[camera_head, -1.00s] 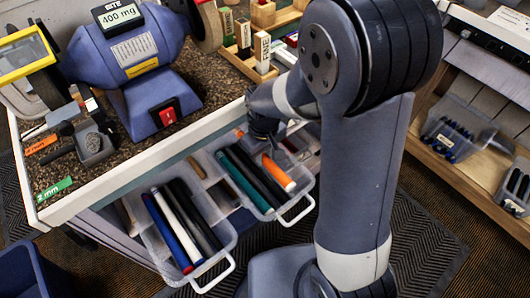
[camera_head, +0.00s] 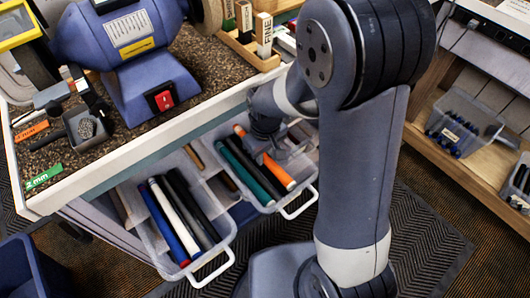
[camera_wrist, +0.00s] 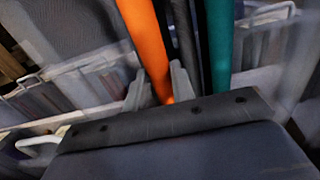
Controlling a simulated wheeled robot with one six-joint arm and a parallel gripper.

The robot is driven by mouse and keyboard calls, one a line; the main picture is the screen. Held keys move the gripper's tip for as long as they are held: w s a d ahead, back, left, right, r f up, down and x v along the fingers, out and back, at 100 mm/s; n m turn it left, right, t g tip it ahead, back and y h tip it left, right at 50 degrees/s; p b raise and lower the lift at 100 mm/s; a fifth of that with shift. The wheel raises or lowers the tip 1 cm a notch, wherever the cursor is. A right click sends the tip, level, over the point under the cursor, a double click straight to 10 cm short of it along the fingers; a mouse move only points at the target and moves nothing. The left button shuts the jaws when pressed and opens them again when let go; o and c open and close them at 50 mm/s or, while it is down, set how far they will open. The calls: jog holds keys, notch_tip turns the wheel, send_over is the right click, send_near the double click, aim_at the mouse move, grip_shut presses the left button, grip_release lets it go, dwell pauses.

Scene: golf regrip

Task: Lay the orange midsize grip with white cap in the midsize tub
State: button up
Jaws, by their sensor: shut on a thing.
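The orange grip (camera_head: 282,177) lies at a slant in the right-hand clear tub (camera_head: 226,178), beside a black grip and a teal grip (camera_head: 242,172). My gripper (camera_head: 262,152) is over the orange grip's middle. In the wrist view the orange grip (camera_wrist: 148,45) runs between the two fingers of my gripper (camera_wrist: 160,88), which are shut on it. Whether it rests on the tub's contents or hangs just above them I cannot tell.
A second pulled-out tub (camera_head: 150,248) to the left holds blue, white and black grips. The workbench (camera_head: 130,140) with a blue grinder (camera_head: 125,55) stands above and behind the tubs. A wooden shelf (camera_head: 455,170) with small bins is at the right.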

jog(key=shift+f+b, duration=0.35)
jog(key=shift+f, duration=0.1)
jog(key=o, duration=1)
notch_tip(320, 180, up, 11)
jog(key=p, duration=0.2)
jog(key=shift+f, duration=0.1)
dwell(0.3)
notch_tip(320, 180, down, 11)
jog(key=shift+b, duration=1)
jog(key=shift+r, duration=0.3)
